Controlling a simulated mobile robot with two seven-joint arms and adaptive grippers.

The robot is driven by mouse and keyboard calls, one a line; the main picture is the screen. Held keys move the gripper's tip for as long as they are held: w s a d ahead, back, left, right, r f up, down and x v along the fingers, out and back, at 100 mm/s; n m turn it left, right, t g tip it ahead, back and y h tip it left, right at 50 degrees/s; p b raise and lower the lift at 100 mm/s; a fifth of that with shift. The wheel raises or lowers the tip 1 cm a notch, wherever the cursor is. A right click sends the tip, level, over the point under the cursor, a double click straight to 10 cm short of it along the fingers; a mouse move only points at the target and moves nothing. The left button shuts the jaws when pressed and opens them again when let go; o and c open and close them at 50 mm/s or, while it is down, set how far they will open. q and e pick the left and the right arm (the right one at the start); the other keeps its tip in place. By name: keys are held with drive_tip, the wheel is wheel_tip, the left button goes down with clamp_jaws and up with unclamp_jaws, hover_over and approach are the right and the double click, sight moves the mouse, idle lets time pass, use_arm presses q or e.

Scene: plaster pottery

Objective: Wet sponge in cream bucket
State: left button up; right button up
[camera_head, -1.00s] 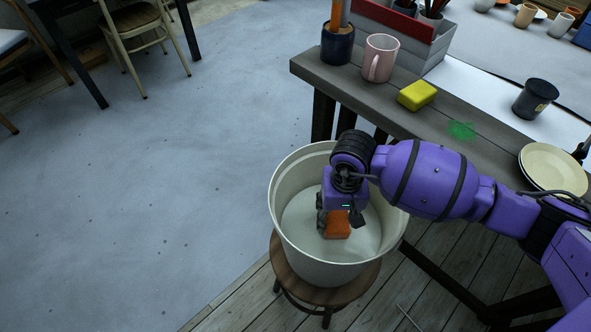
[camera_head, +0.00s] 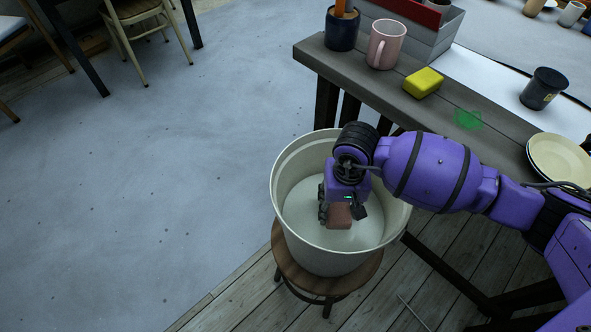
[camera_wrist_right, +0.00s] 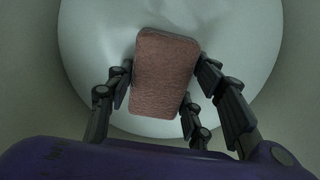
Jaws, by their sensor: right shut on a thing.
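The cream bucket (camera_head: 285,205) stands upright on a round wooden stool. My right gripper (camera_head: 334,205) reaches down inside the bucket and is shut on the sponge (camera_head: 339,217). The sponge now looks dull reddish brown. In the right wrist view the sponge (camera_wrist_right: 166,75) sits between the fingers of the right gripper (camera_wrist_right: 165,88), with the pale bucket bottom (camera_wrist_right: 85,40) behind it. I cannot tell whether the sponge touches the bottom or how deep any water is. My left gripper is not in view.
The stool (camera_head: 300,278) stands beside a dark table (camera_head: 400,97). On the table are a yellow sponge (camera_head: 423,83), a green smear (camera_head: 467,119), a pink mug (camera_head: 385,44), a dark mug (camera_head: 545,88) and stacked cream plates (camera_head: 560,160).

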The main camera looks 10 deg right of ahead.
drive_tip(key=shift+r+p, duration=1.2)
drive_tip(key=shift+r, duration=1.05)
drive_tip(key=shift+r+p, duration=1.1)
drive_tip(key=shift+r, duration=0.9)
drive_tip(key=shift+r+p, duration=0.7)
drive_tip(key=shift+r, duration=0.6)
wheel_tip(320, 180, up, 10)
drive_tip(key=p, duration=0.5)
hover_over(339, 206)
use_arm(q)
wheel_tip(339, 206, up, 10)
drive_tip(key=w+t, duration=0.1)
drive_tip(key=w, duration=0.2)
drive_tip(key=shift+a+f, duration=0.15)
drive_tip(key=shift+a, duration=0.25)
use_arm(e)
drive_tip(key=shift+s, duration=0.1)
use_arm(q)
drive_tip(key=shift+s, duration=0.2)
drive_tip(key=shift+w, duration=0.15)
use_arm(e)
drive_tip(key=shift+r, duration=0.2)
